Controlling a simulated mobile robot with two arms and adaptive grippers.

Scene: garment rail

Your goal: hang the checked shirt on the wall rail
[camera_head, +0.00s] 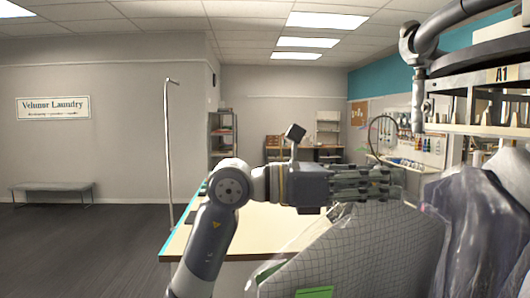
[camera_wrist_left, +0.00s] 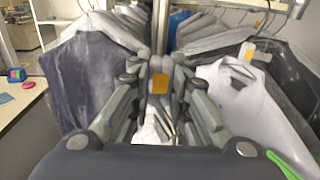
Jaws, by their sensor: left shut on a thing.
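The checked shirt (camera_head: 345,245), pale grey with a thin dark grid, hangs in the lower right of the head view, in front of the table. My left gripper (camera_head: 388,184) is at the top of this shirt, its fingers shut. The exact grip point is hidden by the fingers. In the left wrist view the fingers of my left gripper (camera_wrist_left: 162,100) point away, with an orange patch between them. I cannot single out the wall rail with certainty. My right gripper is not in view.
A dark plastic-covered garment (camera_head: 480,225) hangs close at the right, under a shelf marked A1 (camera_head: 490,125). A pale table (camera_head: 215,238) with a thin upright pole (camera_head: 169,150) stands behind my left arm. Several garments, including a white one (camera_wrist_left: 235,105), crowd the wrist view. The left floor is open.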

